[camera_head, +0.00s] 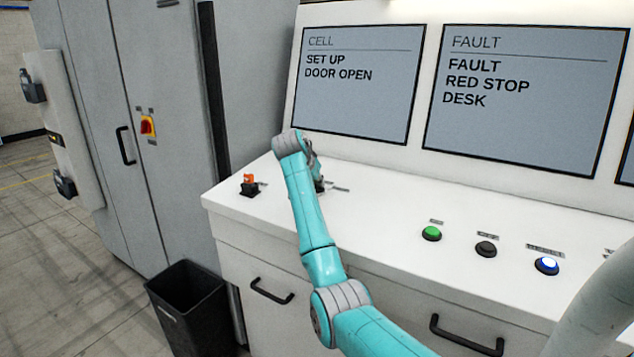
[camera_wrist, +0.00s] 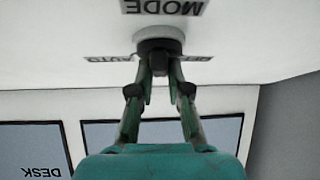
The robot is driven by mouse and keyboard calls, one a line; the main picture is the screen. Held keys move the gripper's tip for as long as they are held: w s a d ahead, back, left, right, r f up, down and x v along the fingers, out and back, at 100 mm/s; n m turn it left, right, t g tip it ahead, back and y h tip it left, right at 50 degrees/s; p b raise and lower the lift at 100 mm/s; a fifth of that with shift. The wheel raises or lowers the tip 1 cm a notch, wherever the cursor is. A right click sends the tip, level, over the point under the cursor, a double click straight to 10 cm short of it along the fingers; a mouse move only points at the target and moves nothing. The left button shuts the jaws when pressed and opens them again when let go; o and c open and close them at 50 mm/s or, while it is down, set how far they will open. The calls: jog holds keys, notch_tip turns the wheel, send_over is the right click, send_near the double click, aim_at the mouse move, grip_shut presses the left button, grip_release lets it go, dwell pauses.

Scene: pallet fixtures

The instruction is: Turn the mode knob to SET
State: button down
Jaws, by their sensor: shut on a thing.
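The mode knob (camera_wrist: 158,43) is a dark round knob on a pale collar, seen in the wrist view on the white desk top. A MODE label (camera_wrist: 162,6) and an AUTO label (camera_wrist: 108,58) show upside down beside it. Another label at its right is partly covered by my finger, and its word is hard to read. My gripper (camera_wrist: 160,70) is shut on the knob, its two fingertips close together on it. In the head view my gripper (camera_head: 318,180) is mostly behind my arm, and the knob is largely hidden there. The knob's pointing direction cannot be told.
An orange-red switch (camera_head: 249,184) stands on the desk left of my arm. Green (camera_head: 432,233), black (camera_head: 486,249) and lit blue-white (camera_head: 547,265) buttons lie to the right. The left screen (camera_head: 352,85) reads SET UP, DOOR OPEN; the FAULT screen (camera_head: 520,130) reads FAULT, RED STOP, DESK.

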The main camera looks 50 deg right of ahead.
jog(key=shift+w+m+g, duration=0.1)
jog(key=shift+m+g, duration=0.3)
jog(key=shift+m, duration=0.1)
jog(key=c, duration=1.1)
grip_release()
jog(key=v, duration=1.2)
jog(key=shift+w+a, duration=0.1)
jog(key=shift+f, duration=0.1)
